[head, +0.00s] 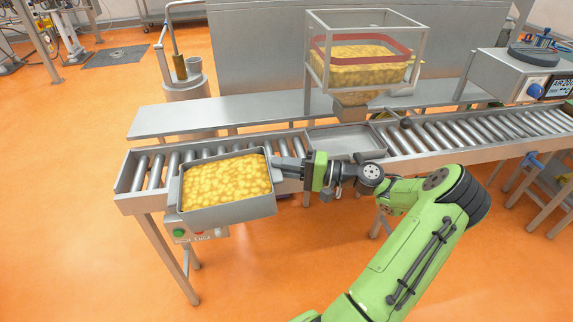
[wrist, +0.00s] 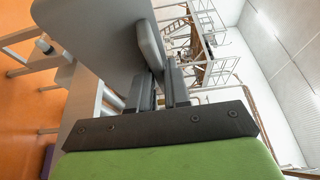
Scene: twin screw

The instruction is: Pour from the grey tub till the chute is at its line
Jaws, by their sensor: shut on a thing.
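The grey tub (head: 228,213) is full of yellow lumpy pieces (head: 224,182) and is held over the left end of the roller conveyor, near its front edge. My gripper (head: 287,168) is shut on the tub's right side. In the wrist view the fingers (wrist: 160,80) close on a grey wall of the tub (wrist: 88,38). The clear-walled chute (head: 366,52) stands behind the conveyor, right of the tub. It has a red line (head: 322,50) around it, and yellow pieces inside lie mostly below that line. The tub looks roughly level.
An empty grey tray (head: 345,142) lies on the rollers under the chute. The roller conveyor (head: 470,130) runs on to the right, towards a grey machine (head: 525,75). A flat steel shelf (head: 215,115) lies behind the rollers. A control box with a green button (head: 179,233) hangs at the front left.

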